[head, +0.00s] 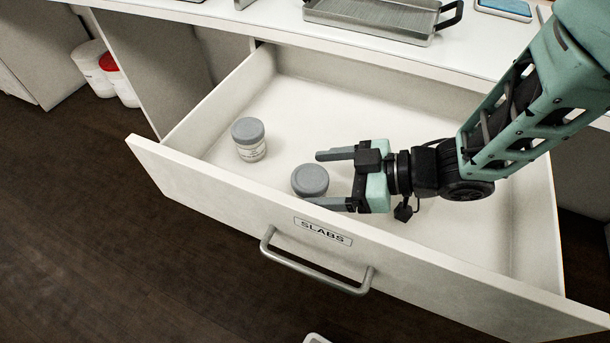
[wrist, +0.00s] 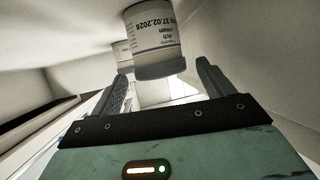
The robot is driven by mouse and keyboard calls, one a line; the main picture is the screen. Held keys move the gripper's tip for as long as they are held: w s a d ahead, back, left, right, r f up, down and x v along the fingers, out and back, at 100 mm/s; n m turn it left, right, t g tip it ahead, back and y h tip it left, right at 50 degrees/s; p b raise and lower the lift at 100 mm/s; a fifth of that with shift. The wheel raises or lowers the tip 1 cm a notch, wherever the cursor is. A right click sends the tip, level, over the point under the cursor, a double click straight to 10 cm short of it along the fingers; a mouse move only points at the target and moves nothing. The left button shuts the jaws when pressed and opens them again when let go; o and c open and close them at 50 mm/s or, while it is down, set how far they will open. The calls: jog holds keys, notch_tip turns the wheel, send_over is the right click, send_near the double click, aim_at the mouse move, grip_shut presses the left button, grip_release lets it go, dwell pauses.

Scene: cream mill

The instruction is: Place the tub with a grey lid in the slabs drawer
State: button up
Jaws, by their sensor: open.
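The open slabs drawer (head: 360,120) has a white front marked SLABS. Two white tubs with grey lids are upright inside it: the left tub (head: 250,150) stands clear of my gripper, and the near tub (head: 310,180) is at my fingertips by the drawer front. My gripper (head: 319,178) is open, its fingers on either side of the near tub. In the wrist view the near tub (wrist: 155,40) appears between and just beyond the fingertips (wrist: 162,75), its printed label upside down. The left tub (wrist: 121,50) is partly hidden behind it.
A metal tray (head: 370,18) with a black handle lies on the white counter (head: 280,28) above the drawer. A blue-edged device (head: 503,8) lies to its right. White containers (head: 95,65), one red-lidded, stand on the floor at left. The drawer's right part is mostly clear beneath my arm.

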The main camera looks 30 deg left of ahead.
jog(key=v, duration=0.7)
jog(key=shift+d, duration=0.15)
jog(key=shift+w+r, duration=0.1)
jog(key=w+d+r+m+t+h, duration=0.6)
jog(key=w+d+m+t+h, duration=0.15)
jog(key=d+t, duration=0.2)
jog(key=s+d+m+g+h, duration=0.1)
jog(key=s+d+m, duration=0.1)
jog(key=s+d, duration=0.2)
jog(key=s+d+r+m+g+h, duration=0.1)
jog(key=s+d+m+g+h, duration=0.1)
jog(key=s+d, duration=0.2)
jog(key=s+d+r+m+g+h, duration=0.1)
jog(key=s+d+m+g, duration=0.1)
jog(key=s+d, duration=0.2)
jog(key=shift+s+d+h, duration=0.2)
jog(key=shift+s+h, duration=0.15)
jog(key=shift+s, duration=1.45)
jog(key=shift+s+d+m, duration=0.15)
jog(key=shift+s+m, duration=0.1)
jog(key=shift+s, duration=0.15)
